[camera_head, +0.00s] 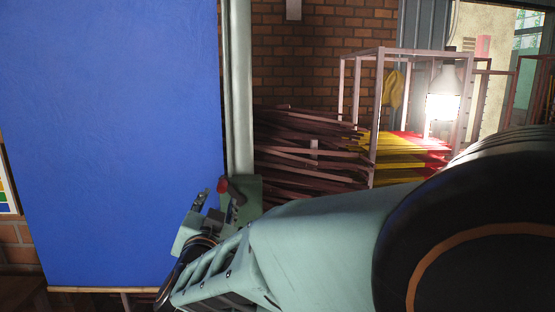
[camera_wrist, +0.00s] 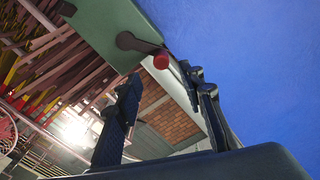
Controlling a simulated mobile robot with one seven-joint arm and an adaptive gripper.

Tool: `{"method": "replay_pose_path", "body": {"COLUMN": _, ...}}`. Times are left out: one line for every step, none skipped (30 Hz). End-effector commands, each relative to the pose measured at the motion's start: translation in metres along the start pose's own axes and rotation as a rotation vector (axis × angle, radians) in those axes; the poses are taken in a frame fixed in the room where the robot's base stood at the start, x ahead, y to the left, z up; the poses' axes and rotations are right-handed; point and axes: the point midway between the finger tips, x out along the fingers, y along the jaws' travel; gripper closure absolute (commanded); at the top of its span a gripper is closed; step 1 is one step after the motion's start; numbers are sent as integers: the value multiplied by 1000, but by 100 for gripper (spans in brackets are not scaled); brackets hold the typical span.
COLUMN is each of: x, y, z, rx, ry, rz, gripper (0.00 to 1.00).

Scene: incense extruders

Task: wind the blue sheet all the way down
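The blue sheet (camera_head: 120,140) hangs flat at the left of the head view, with a thin wooden bar (camera_head: 120,289) along its lower edge. It also fills the right of the wrist view (camera_wrist: 260,60). Right of the sheet is a green box (camera_head: 246,192) with a crank that ends in a red knob (camera_head: 223,185). In the wrist view, the dark crank arm (camera_wrist: 134,42) sticks out from the box and carries the knob (camera_wrist: 161,61). My gripper (camera_wrist: 161,77) is open, its fingers apart, with the knob just beyond the fingertips. Whether they touch is unclear.
A pale upright post (camera_head: 239,90) rises above the green box beside the sheet. Behind are stacks of dark sticks (camera_head: 300,160), yellow and red bundles (camera_head: 395,155), a metal frame (camera_head: 379,110) and a lit lamp (camera_head: 444,100). A brick wall (camera_head: 300,65) stands behind.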

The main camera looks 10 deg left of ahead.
Motion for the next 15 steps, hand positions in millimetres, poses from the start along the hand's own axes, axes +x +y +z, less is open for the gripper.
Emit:
{"method": "replay_pose_path", "body": {"x": -3, "y": -2, "z": -6, "rx": -68, "ry": -4, "rz": -4, "gripper": 64}}
{"method": "replay_pose_path", "body": {"x": -4, "y": -2, "z": -6, "rx": -105, "ry": -5, "rz": -7, "gripper": 64}}
{"method": "replay_pose_path", "body": {"x": -6, "y": -1, "z": -5, "rx": -144, "ry": -5, "rz": -10, "gripper": 64}}
{"method": "replay_pose_path", "body": {"x": -7, "y": 0, "z": -4, "rx": -167, "ry": -4, "rz": -11, "gripper": 64}}
{"method": "replay_pose_path", "body": {"x": -7, "y": 0, "z": -4, "rx": -183, "ry": -4, "rz": -12, "gripper": 64}}
{"method": "replay_pose_path", "body": {"x": -7, "y": 1, "z": -3, "rx": -199, "ry": -4, "rz": -13, "gripper": 64}}
{"method": "replay_pose_path", "body": {"x": -6, "y": 1, "z": -3, "rx": -205, "ry": -4, "rz": -14, "gripper": 64}}
{"method": "replay_pose_path", "body": {"x": -4, "y": 1, "z": -2, "rx": -209, "ry": -4, "rz": -14, "gripper": 64}}
{"method": "replay_pose_path", "body": {"x": 0, "y": 1, "z": -2, "rx": -210, "ry": -4, "rz": -14, "gripper": 64}}
{"method": "replay_pose_path", "body": {"x": 3, "y": 1, "z": -2, "rx": -209, "ry": -4, "rz": -14, "gripper": 64}}
{"method": "replay_pose_path", "body": {"x": 8, "y": 1, "z": -2, "rx": -208, "ry": -4, "rz": -13, "gripper": 64}}
{"method": "replay_pose_path", "body": {"x": 14, "y": 2, "z": -1, "rx": -208, "ry": -5, "rz": -12, "gripper": 64}}
{"method": "replay_pose_path", "body": {"x": 20, "y": 2, "z": -2, "rx": -208, "ry": -4, "rz": -12, "gripper": 64}}
{"method": "replay_pose_path", "body": {"x": 26, "y": 2, "z": -2, "rx": -207, "ry": -3, "rz": -12, "gripper": 64}}
{"method": "replay_pose_path", "body": {"x": 34, "y": 2, "z": -2, "rx": -207, "ry": -4, "rz": -12, "gripper": 64}}
